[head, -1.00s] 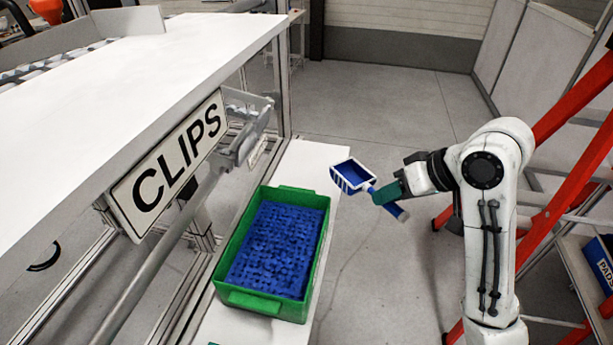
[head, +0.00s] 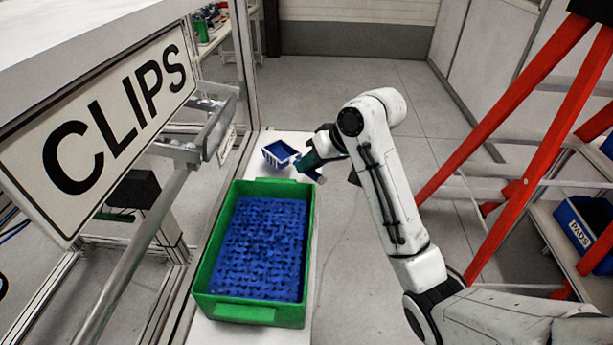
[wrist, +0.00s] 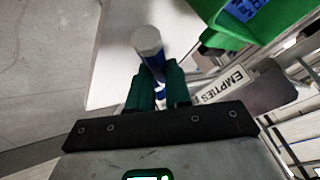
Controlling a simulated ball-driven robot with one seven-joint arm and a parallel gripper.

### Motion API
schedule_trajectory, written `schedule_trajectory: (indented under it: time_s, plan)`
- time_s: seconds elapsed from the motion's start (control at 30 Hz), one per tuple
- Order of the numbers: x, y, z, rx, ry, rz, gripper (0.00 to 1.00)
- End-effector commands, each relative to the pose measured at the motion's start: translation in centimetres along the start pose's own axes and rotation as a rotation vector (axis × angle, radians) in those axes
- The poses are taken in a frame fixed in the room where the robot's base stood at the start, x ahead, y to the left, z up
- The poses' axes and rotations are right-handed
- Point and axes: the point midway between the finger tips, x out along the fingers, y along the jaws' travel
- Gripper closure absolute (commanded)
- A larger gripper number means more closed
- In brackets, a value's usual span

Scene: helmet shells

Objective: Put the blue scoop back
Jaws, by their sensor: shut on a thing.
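The blue scoop (head: 281,154) has a square blue head with white on its front side, and it appears over the white shelf just beyond the green bin (head: 246,313). My gripper (head: 308,165) is shut on the scoop's handle. In the wrist view, the green fingers of my gripper (wrist: 158,88) close around the handle, and the scoop's pale round handle end (wrist: 146,40) sticks out past them. The scoop's head is hidden there. I cannot tell whether the scoop touches the shelf. The bin holds many blue clips (head: 262,245).
The white shelf (head: 297,143) has bare room behind the bin. A "CLIPS" sign (head: 105,120) hangs at the left. An "EMPTIES" label (wrist: 222,86) shows in the wrist view. A red ladder (head: 500,215) and a "PADS" bin (head: 583,232) stand at the right.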

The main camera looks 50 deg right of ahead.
Motion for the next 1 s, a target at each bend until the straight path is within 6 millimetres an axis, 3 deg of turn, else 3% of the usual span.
schedule_trajectory:
  time_s: [0.23,0.43,0.83,0.87,1.0]
  plan:
    - [2.0,0.6,-0.3,-0.001,0.0,0.001,1.0]
    - [3.9,1.5,1.1,0.001,0.0,0.0,1.0]
    - [4.4,1.7,1.4,-0.001,0.001,0.0,1.0]
    - [4.4,1.7,1.4,-0.001,0.001,0.0,0.8]
    - [4.4,1.7,1.4,-0.001,0.001,0.0,0.67]
